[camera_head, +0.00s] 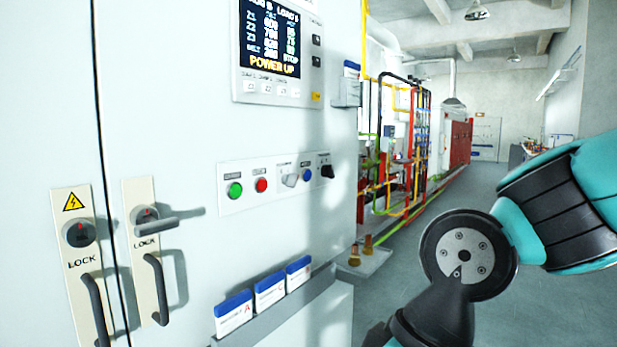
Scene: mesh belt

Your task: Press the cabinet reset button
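The white cabinet (185,80) fills the left side. Its control strip (275,197) holds a green button (235,190), a red button (261,185), a grey rotary switch (289,180), a blue button (307,175) and a black switch (327,171). The small labels above them are too small to read, so I cannot tell which is marked reset. Above, a screen (271,38) shows "POWER UP" in yellow. Nothing touches the strip. My arm is at the right, apart from the cabinet; my gripper's fingers are out of view.
Two door handles (155,290) with LOCK plates stand out at the left. A ledge (285,310) with blue-and-white card boxes (270,290) juts out below the strip. Pipework (395,150) stands behind the cabinet. The floor (480,215) towards the back is open.

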